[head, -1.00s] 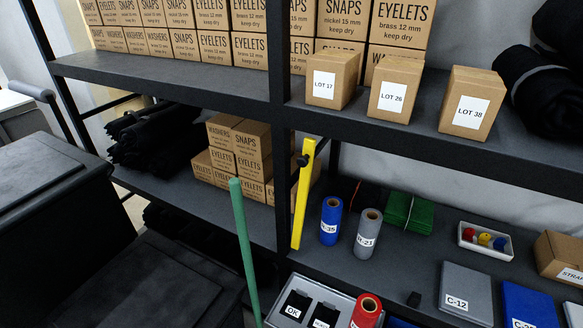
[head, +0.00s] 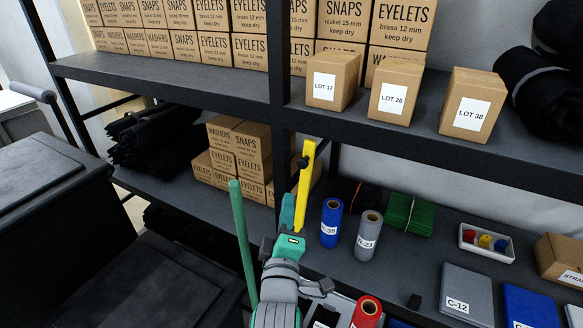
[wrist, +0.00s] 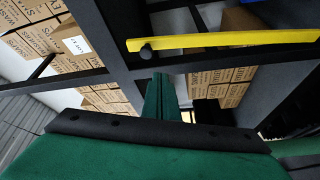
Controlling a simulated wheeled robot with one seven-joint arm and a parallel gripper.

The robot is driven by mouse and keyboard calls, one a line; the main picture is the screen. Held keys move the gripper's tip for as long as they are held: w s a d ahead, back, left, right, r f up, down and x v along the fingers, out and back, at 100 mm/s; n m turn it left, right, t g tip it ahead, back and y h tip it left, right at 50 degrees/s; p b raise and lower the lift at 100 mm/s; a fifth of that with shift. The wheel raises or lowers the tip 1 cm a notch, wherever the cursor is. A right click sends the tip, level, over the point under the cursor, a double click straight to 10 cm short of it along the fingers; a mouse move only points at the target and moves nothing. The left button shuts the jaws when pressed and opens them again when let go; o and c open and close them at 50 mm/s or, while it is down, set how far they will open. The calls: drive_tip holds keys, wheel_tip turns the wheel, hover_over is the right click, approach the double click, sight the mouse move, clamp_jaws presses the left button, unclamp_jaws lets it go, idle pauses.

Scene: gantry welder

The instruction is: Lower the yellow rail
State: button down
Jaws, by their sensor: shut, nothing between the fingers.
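The yellow rail (head: 303,190) is a flat bar standing nearly upright, slightly tilted, in front of the shelf post. A dark knob (head: 303,161) sits at its upper end. The rail (wrist: 220,40) also crosses the top of the wrist view, with the knob (wrist: 146,51) at its left end. My gripper (head: 289,210) is green, its fingers pressed together and empty.
A green upright pole (head: 243,240) stands left of my arm. The shelf post (head: 281,110) is behind the rail. Blue roll (head: 331,222) and grey roll (head: 368,236) stand to the right on the lower shelf. LOT boxes (head: 333,82) sit on the upper shelf edge.

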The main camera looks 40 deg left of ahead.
drive_tip(key=w+a+r+n, duration=0.2)
drive_tip(key=w+a+r, duration=0.35)
drive_tip(key=a, duration=0.45)
drive_tip(key=shift+g+y, duration=0.3)
drive_tip(key=shift+y, duration=0.1)
drive_tip(key=shift+w+d+f, duration=0.25)
drive_tip(key=shift+w+d, duration=0.1)
drive_tip(key=shift+d, duration=0.35)
drive_tip(key=shift+w+d+f, duration=0.25)
drive_tip(key=shift+w+d, duration=0.1)
drive_tip(key=shift+d, duration=0.3)
drive_tip(key=shift+w+d+f, duration=0.25)
drive_tip(key=shift+w+d, duration=0.1)
drive_tip(key=shift+d, duration=0.35)
